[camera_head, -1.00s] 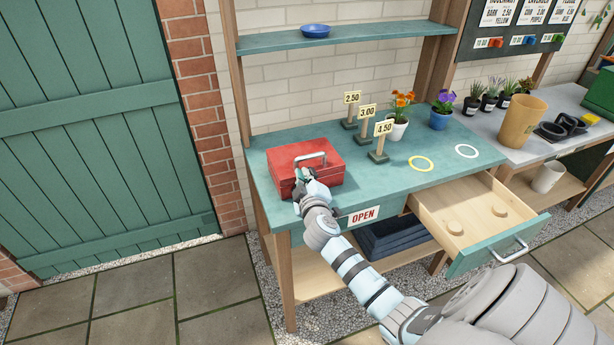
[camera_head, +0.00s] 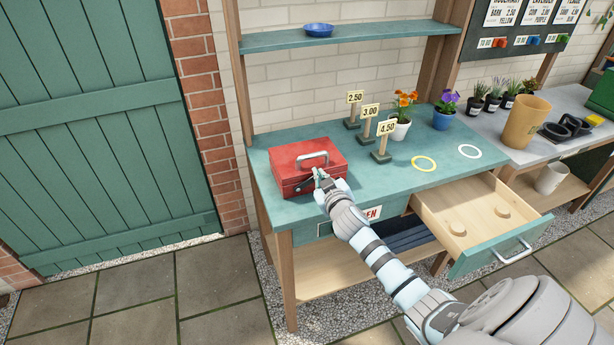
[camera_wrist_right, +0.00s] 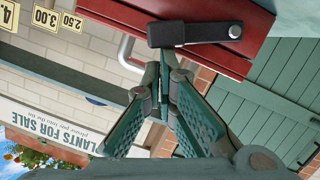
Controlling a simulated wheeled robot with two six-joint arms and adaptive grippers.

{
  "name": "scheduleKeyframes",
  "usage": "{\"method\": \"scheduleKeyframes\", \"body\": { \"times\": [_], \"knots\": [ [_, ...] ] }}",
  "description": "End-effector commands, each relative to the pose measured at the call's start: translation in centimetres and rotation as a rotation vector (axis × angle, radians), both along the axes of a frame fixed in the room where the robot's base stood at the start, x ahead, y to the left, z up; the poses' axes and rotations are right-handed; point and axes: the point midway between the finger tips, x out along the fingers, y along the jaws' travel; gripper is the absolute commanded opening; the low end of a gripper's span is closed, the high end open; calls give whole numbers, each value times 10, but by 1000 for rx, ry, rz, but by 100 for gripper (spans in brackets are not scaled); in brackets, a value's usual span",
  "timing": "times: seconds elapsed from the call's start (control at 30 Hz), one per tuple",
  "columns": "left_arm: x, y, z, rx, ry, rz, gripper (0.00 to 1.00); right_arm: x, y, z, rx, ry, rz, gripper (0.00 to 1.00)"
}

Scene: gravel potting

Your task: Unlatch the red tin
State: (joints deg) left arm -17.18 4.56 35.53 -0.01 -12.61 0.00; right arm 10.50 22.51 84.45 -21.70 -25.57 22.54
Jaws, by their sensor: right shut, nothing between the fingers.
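The red tin (camera_head: 290,158) sits closed on the left part of the green bench, its grey carry handle (camera_head: 313,156) on top. My right gripper (camera_head: 318,174) is at the tin's front side, toward its right half. In the right wrist view, the red tin (camera_wrist_right: 222,62) fills the top, with a dark latch bar (camera_wrist_right: 190,35) across its face. My right gripper (camera_wrist_right: 164,62) is shut and empty, its tips just beside the latch. I cannot tell if they touch it. My left gripper is not in view.
Price signs (camera_head: 381,142) and flower pots (camera_head: 398,130) stand behind and right of the tin. Yellow (camera_head: 424,163) and white (camera_head: 469,151) rings lie on the bench. An open drawer (camera_head: 462,222) juts out at the right.

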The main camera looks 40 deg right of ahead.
Motion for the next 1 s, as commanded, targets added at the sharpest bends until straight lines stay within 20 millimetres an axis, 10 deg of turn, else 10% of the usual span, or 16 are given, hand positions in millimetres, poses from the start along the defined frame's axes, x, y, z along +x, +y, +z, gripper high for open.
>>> {"method": "scheduleKeyframes", "body": {
  "times": [0.4, 1.0],
  "knots": [
    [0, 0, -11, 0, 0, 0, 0, -5, -18, -21, 288, -76, 0, 0],
    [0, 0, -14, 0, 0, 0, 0, -6, -23, -28, 281, -74, 0, 0]
  ]
}}
